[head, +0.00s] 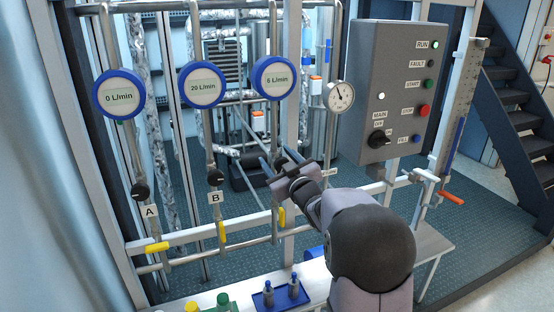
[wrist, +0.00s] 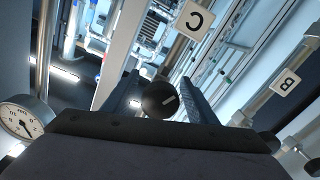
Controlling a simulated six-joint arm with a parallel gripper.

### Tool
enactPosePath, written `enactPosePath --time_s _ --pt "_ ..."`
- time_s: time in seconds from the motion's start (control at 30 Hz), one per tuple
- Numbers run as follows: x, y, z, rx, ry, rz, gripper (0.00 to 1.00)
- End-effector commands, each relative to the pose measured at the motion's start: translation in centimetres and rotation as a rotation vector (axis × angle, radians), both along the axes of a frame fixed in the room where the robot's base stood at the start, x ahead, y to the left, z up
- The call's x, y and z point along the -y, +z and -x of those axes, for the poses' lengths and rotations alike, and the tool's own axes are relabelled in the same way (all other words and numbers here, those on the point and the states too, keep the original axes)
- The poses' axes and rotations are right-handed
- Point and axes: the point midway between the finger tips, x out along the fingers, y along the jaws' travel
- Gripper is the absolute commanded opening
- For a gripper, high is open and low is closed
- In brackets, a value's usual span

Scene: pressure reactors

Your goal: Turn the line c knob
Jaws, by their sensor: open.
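The line C knob (wrist: 160,99) is round and black with a white pointer mark. In the wrist view it sits between the two fingers of my gripper (wrist: 160,88), with a gap visible on each side. The C label plate (wrist: 195,20) shows above it, upside down. In the head view my gripper (head: 285,172) is at the third pipe and largely hides the knob and its label. The blue-rimmed display above that pipe (head: 273,78) seems to read 5 L/min. My gripper is open and holds nothing.
Knob A (head: 140,191) and knob B (head: 216,177) are on the pipes to the left, below displays reading 0 and 20 L/min. A pressure gauge (head: 339,96) and a grey control box (head: 395,90) stand close on the right. Yellow valve handles (head: 157,247) are below.

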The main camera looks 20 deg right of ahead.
Motion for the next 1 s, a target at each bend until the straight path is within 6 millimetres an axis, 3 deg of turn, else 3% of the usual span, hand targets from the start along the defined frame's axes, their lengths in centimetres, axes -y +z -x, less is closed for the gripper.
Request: enactPosePath --time_s 0.27,0.7,1.0 --pt "0.1 0.0 1.6 0.003 -0.001 0.002 0.53" --pt "0.1 0.0 6.6 0.002 -0.002 0.000 0.53" --pt "0.0 0.0 7.3 0.000 0.000 0.001 0.53"
